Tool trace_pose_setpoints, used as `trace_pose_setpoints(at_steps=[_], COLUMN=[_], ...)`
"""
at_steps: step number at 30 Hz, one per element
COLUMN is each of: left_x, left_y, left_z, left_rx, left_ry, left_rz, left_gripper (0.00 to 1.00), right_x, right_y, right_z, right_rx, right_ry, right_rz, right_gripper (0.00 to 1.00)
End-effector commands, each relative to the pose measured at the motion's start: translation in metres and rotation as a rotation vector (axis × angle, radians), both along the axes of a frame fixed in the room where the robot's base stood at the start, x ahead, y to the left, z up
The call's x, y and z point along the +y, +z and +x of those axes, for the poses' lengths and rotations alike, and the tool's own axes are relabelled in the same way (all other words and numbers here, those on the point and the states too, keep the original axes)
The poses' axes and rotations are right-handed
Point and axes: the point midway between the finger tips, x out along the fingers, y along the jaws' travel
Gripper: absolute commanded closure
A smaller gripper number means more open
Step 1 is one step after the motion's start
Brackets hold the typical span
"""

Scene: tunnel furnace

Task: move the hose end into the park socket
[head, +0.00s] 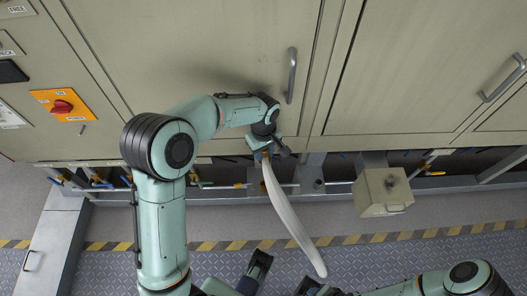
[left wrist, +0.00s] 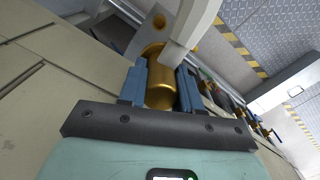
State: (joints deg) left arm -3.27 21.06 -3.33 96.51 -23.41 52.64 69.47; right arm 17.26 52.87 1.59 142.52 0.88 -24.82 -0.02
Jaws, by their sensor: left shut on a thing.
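My left gripper (head: 265,150) is shut on the brass hose end (left wrist: 160,84), close to the front of the cabinet. Its blue fingers stand on both sides of the brass. The white hose (head: 287,212) hangs from it in a curve down and right, its lower tip free above the floor. In the left wrist view a grey plate with round holes (left wrist: 140,38) lies just behind the hose end; whether they touch I cannot tell. I cannot clearly make out which part is the park socket.
Tall beige cabinet doors with a vertical handle (head: 291,75) stand close behind the left gripper. A beige box (head: 383,192) juts out to the right. An orange panel with a red switch (head: 62,106) is at left.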

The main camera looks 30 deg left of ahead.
Motion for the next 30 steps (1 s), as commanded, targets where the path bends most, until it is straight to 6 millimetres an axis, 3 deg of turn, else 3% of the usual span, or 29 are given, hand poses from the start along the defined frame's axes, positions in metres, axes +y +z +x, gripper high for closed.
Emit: trace_pose_setpoints(at_steps=[16,30], left_x=[0.000,-0.005], left_y=[0.042,0.042], left_z=[0.001,-0.008], left_rx=[-0.003,-0.002], left_ry=[0.000,-0.002], left_rz=[-0.001,0.000], left_gripper=[1.00,1.00], right_x=[0.000,0.000], right_y=[0.033,0.030], right_z=[0.005,0.004], right_rx=[-0.011,-0.010], right_ry=[0.000,0.000], right_rz=[0.000,0.000], right_gripper=[0.56,0.56])
